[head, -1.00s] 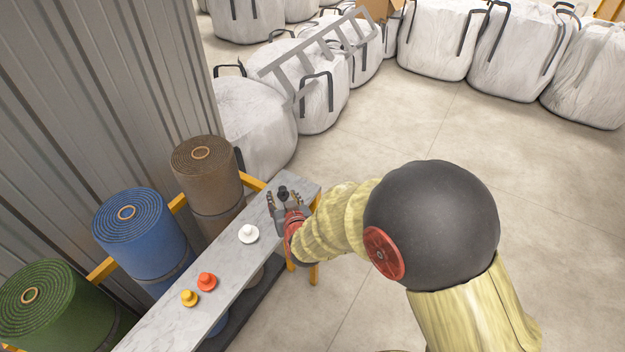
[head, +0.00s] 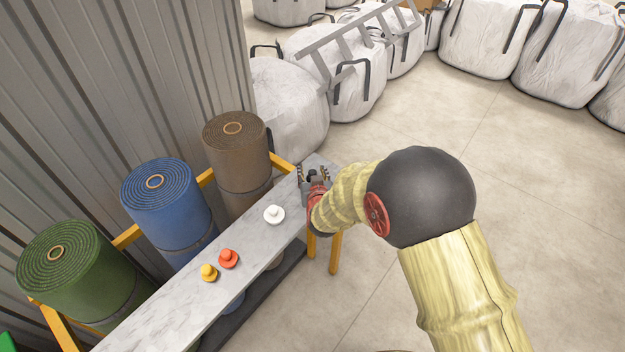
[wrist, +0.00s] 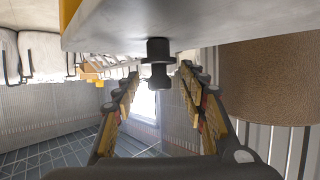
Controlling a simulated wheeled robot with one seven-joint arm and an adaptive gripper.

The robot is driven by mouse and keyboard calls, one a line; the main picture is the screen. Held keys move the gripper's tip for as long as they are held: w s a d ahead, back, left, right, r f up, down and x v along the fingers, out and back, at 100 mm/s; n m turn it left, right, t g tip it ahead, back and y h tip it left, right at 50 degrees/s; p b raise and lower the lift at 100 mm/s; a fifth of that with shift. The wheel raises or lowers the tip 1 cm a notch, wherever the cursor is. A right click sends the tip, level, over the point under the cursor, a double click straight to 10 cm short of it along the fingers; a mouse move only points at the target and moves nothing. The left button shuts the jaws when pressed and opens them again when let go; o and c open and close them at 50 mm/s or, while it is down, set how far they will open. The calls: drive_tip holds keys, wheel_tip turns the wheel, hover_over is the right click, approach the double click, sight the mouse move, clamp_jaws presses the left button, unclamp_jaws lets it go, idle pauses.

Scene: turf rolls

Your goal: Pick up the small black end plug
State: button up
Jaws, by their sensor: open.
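The small black end plug (head: 312,175) stands near the far end of a grey marble-look shelf (head: 196,296). My gripper (head: 313,169) is open, with one finger on each side of the plug. Part of the plug is hidden by my gripper in the head view.
White (head: 274,214), red (head: 228,259) and yellow (head: 209,272) plugs stand along the shelf. Brown (head: 237,150), blue (head: 168,205) and green (head: 75,265) turf rolls stand behind it by a corrugated wall (head: 110,90). White bulk bags (head: 290,105) and a ladder (head: 345,45) lie beyond; the floor right is clear.

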clamp_jaws()
idle(0.5)
drive_tip(key=shift+s, duration=0.1)
